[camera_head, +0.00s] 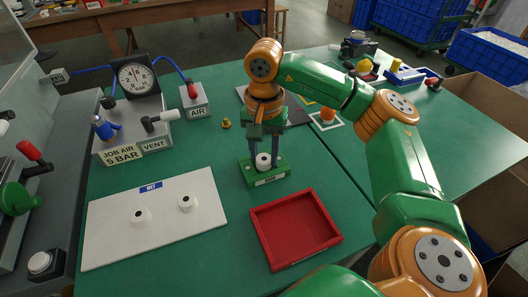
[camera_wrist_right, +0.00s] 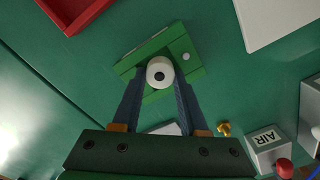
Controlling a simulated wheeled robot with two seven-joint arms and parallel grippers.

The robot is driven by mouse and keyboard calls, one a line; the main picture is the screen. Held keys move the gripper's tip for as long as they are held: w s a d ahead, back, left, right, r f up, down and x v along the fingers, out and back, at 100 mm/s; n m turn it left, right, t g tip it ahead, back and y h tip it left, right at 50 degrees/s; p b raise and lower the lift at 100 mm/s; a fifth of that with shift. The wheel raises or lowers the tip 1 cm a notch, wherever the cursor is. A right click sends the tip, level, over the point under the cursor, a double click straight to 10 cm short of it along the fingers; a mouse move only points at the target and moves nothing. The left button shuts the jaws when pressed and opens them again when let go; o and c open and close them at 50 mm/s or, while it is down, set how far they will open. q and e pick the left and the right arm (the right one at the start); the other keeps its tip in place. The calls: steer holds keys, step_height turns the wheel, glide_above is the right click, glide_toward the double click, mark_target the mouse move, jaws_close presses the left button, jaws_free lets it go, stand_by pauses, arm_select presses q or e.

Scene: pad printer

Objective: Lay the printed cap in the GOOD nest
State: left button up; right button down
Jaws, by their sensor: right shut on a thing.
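A white cap (camera_head: 263,161) with a dark mark on top is between the fingers of my right gripper (camera_head: 263,157), which is shut on it. The cap is at the green nest block (camera_head: 280,172), which has a small label on its front that is too small to read surely. In the right wrist view the cap (camera_wrist_right: 160,70) shows between the two fingertips (camera_wrist_right: 160,77), over the green block (camera_wrist_right: 188,55). I cannot tell whether it rests on the block or hangs just above. My left gripper is not in view.
An empty red tray (camera_head: 298,228) stands in front of the nest. The gauge unit (camera_head: 136,78) and AIR box (camera_head: 196,104) stand behind left. A small brass piece (camera_head: 226,123) lies near the nest.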

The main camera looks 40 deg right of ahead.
mark_target(264, 157)
steer(key=shift+f, duration=0.1)
steer(key=shift+s+a+f+b, duration=0.15)
steer(key=shift+s+f+b, duration=0.2)
steer(key=shift+f+b, duration=0.15)
steer(key=c, duration=0.6)
jaws_free()
steer(key=shift+o, duration=0.8)
steer(key=shift+w+a+f, duration=0.1)
steer(key=shift+a, duration=0.05)
steer(key=shift+r, duration=0.4)
step_height(264, 157, up, 13)
steer(key=p, duration=0.5)
steer(key=shift+w+d+f, duration=0.15)
steer(key=shift+w+d, duration=0.1)
steer(key=shift+d, duration=0.05)
